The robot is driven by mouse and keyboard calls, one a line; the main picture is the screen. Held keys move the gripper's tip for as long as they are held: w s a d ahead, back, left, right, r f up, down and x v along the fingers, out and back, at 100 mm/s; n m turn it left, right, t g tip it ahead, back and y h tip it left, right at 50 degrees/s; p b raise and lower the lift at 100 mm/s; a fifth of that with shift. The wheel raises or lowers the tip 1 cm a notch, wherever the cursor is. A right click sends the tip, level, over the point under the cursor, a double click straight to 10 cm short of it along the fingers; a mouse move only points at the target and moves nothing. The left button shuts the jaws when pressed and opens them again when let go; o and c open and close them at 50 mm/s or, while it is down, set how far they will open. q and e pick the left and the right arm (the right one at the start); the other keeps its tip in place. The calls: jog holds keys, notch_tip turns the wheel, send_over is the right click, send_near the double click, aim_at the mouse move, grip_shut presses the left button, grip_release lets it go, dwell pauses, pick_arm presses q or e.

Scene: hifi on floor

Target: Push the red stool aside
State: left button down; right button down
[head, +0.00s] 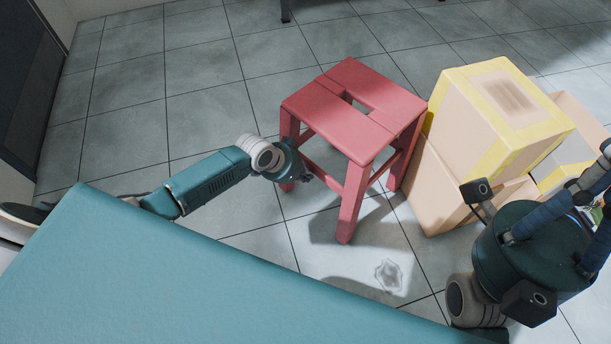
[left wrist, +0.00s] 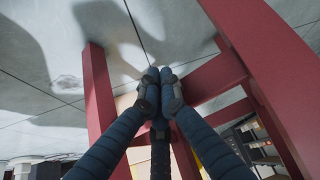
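The red stool (head: 352,105) stands upright on the tiled floor in the middle of the head view, left of some boxes. My left gripper (head: 304,177) is low at the stool's left side, overlapping its left leg in the picture. In the left wrist view the left gripper's blue fingers (left wrist: 158,82) are drawn together with nothing visible between them. Red stool legs (left wrist: 99,95) rise on both sides of them. I cannot tell whether they touch the stool. My right gripper (head: 588,205) is at the right edge, partly cut off, its fingertips unclear.
A cardboard box with yellow edges (head: 497,115) sits on another box (head: 434,190), close to the stool's right side. An open box (head: 575,115) is further right. Bare floor (head: 195,60) lies left of and behind the stool. A teal surface (head: 180,280) fills the lower left.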

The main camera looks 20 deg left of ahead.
aim_at(316, 166)
pick_arm(q)
jog(key=shift+w+d, duration=0.1)
jog(key=w+d, duration=0.1)
jog(key=w, duration=0.1)
jog(key=w+d, duration=0.1)
jog(key=w, duration=0.1)
jog(key=shift+d, duration=0.4)
jog(key=shift+s+r, duration=0.1)
